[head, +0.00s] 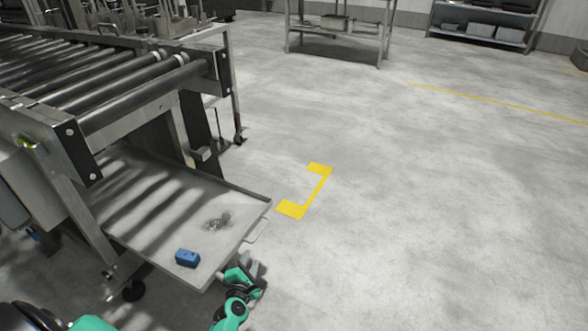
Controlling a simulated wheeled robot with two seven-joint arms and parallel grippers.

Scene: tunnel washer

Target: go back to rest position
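A blue block (187,258) and a small grey cluttered object (218,222) lie on the tray. The tray has a handle (257,231) and sits under a roller conveyor (130,95). Yellow floor marking (318,190) lies to the right, where the floor is clear. Shelves (340,30) stand behind.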

